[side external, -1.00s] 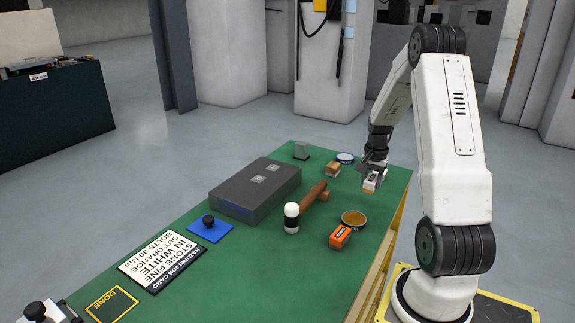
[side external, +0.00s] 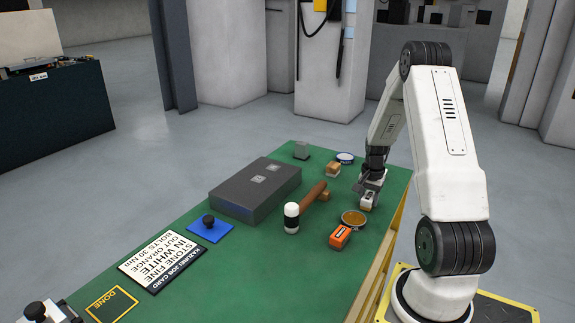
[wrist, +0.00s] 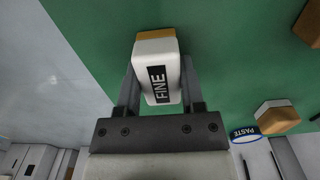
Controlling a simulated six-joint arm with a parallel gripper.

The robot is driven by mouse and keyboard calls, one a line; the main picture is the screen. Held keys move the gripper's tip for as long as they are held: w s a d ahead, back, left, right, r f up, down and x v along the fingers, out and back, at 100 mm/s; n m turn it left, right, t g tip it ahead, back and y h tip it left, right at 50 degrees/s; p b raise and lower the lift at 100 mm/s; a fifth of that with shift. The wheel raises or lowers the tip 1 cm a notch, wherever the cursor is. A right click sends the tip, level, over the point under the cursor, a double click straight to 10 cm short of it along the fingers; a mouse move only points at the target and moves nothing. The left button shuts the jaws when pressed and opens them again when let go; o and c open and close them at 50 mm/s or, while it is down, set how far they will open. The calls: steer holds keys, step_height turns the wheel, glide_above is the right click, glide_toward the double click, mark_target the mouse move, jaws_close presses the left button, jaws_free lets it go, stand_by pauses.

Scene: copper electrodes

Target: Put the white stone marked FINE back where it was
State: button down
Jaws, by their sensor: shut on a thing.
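The white stone marked FINE (wrist: 157,78) has a white body, a black label and a tan far end. My gripper (wrist: 158,90) is shut on it, with one finger on each side. In the side view my gripper (side external: 371,184) points down with the stone (side external: 367,201) in it at the right part of the green bench (side external: 335,280). The stone is just behind the round brown-topped tin (side external: 354,217). I cannot tell whether its underside touches the bench.
An orange block (side external: 340,237) and a mallet (side external: 292,218) lie nearby. A large grey slab (side external: 255,190) is left. The bench's right edge is close.

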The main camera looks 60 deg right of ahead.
mark_target(369, 196)
steer(key=shift+f, duration=0.1)
steer(key=shift+c, duration=1)
jaws_free()
step_height(369, 196, up, 12)
stand_by(0.6)
